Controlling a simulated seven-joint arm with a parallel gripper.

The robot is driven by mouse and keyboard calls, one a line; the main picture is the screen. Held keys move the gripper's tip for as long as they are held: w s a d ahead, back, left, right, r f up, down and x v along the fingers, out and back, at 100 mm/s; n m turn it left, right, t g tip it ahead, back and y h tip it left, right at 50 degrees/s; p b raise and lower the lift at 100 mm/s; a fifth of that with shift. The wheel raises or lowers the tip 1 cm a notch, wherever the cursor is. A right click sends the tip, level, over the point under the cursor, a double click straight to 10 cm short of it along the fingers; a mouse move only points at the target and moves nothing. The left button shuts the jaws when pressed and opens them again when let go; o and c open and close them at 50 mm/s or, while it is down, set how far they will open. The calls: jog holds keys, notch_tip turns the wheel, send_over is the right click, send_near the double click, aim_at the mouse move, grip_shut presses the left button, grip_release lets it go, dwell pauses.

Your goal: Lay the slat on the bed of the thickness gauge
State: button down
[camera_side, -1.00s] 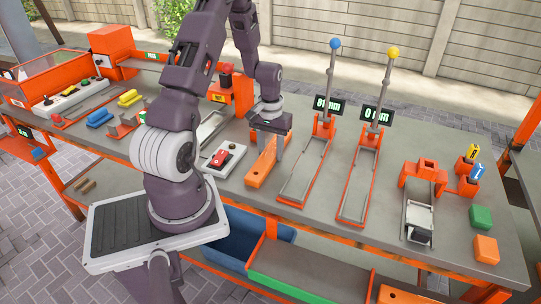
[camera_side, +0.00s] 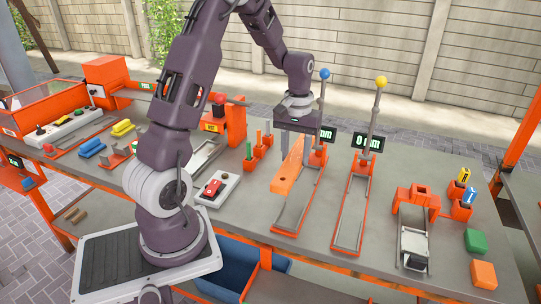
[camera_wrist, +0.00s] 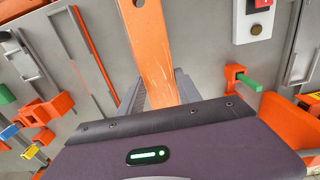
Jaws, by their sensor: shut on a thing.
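The slat, a long orange bar with a hole near its front end (camera_side: 289,173), is held in my gripper (camera_side: 302,138). My gripper is shut on its back part, and the slat points toward the front of the bench. In the wrist view the slat (camera_wrist: 152,45) runs up from between the fingers. The blue-knobbed gauge has a long grey bed with orange edges (camera_side: 296,208). In the side view the slat overlaps the left back part of this bed; its height above it is hard to tell. My wrist partly covers this gauge's display (camera_side: 327,134).
A second gauge with a yellow knob (camera_side: 381,82) stands to the right and reads 0. Left of the slat are a red button box (camera_side: 216,189) and orange holders with green and orange sticks (camera_side: 258,152). A green block (camera_side: 475,241) lies far right.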

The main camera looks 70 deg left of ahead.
jog(key=shift+w+d+r, duration=0.15)
jog(key=shift+w+d, duration=0.55)
jog(key=shift+d, duration=0.25)
send_near(301, 194)
jog(key=shift+f, duration=2.6)
jog(key=shift+f, duration=0.65)
jog(key=c, duration=0.7)
grip_release()
jog(key=shift+c, duration=0.2)
